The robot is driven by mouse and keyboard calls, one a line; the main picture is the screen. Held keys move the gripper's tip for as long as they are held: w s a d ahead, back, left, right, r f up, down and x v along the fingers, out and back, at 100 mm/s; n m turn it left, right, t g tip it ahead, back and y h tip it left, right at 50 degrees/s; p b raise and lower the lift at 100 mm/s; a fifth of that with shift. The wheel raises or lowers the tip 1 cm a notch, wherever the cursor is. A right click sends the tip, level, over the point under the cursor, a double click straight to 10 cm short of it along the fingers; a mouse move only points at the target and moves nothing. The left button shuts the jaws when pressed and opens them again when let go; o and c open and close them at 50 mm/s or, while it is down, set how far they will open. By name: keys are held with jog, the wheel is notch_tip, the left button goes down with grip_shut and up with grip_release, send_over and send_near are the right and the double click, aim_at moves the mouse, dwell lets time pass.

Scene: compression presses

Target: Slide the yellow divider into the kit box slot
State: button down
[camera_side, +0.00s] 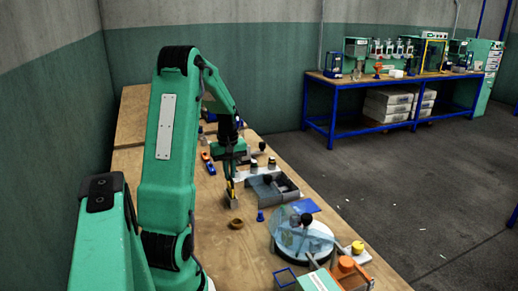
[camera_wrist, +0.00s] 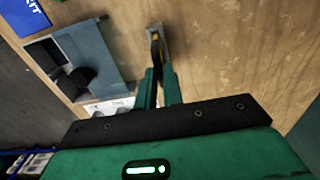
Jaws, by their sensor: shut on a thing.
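My gripper (camera_side: 231,181) is shut on the thin yellow divider (camera_side: 232,190), which stands roughly upright. In the wrist view my fingertips (camera_wrist: 157,72) close around the divider (camera_wrist: 155,45); only a thin yellow and dark edge of it shows. Its lower end is at a small grey block (camera_wrist: 157,32), which also shows below the gripper in the side view (camera_side: 232,201). I cannot tell whether the divider still sits in that block. The grey kit box (camera_wrist: 92,55) lies left of the gripper in the wrist view and right of it in the side view (camera_side: 284,194). Its slot is not clear.
A dark round-topped part (camera_wrist: 75,83) is in the box. A blue KIT mat (camera_side: 304,206) lies beside it. A brown ring (camera_side: 236,224), a small blue piece (camera_side: 260,216) and a clear-topped round fixture (camera_side: 302,238) stand nearer. Jars (camera_side: 254,166) stand behind.

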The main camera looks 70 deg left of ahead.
jog(key=shift+r, duration=0.8)
dwell(0.6)
jog(key=shift+r, duration=1.85)
jog(key=shift+w, duration=0.15)
jog(key=w+r+m, duration=0.2)
jog(key=w+m, duration=1.6)
jog(key=w, duration=0.1)
jog(key=shift+w, duration=0.35)
